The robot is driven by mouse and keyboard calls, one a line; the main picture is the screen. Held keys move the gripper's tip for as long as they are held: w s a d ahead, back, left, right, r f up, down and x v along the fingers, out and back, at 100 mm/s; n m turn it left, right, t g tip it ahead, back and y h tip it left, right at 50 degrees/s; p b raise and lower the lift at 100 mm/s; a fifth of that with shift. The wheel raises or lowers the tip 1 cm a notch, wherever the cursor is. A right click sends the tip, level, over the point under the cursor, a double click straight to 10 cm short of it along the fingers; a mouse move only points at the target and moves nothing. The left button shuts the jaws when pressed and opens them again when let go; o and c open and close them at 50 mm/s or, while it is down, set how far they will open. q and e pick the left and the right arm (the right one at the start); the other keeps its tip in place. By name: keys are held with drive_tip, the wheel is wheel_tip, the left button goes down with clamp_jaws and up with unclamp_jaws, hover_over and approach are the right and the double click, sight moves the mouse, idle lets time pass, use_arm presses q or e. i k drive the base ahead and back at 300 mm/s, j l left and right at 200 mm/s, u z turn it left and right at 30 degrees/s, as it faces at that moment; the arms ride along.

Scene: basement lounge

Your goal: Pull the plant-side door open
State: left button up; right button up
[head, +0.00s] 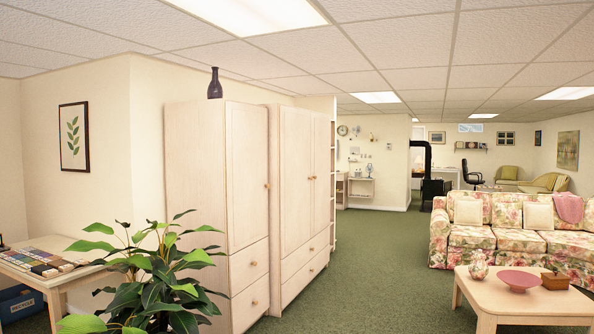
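A tall pale wood cabinet (195,160) stands left of centre, right behind a leafy green plant (150,280). Its front faces right and has one upper door (246,170) above two drawers. The door looks shut, flush with the cabinet front. A small round knob (267,186) sits near the door's right edge. The plant's leaves cover the lower left of the cabinet's side. Neither of my grippers shows in the head view.
A second tall cabinet (298,180) with doors and drawers stands just beyond. A desk (45,265) is at left. A coffee table (520,295) and floral sofa (520,235) are at right. Green carpet (380,270) between them and the cabinets is clear.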

sight(295, 134)
drive_tip(key=i+l+z, duration=0.15)
drive_tip(key=i+z, duration=0.25)
drive_tip(key=i, duration=0.65)
drive_tip(key=i+z, duration=0.1)
drive_tip(key=i, duration=5.25)
drive_tip(key=i+u, duration=0.1)
drive_tip(key=i, duration=0.45)
drive_tip(key=i+l+u, duration=0.1)
drive_tip(key=i, duration=0.45)
drive_tip(key=i+l+u, duration=0.15)
drive_tip(key=i, duration=0.45)
drive_tip(key=i+l+u, duration=0.1)
drive_tip(key=i, duration=0.45)
drive_tip(key=i+l+u, duration=0.45)
drive_tip(key=i, duration=0.2)
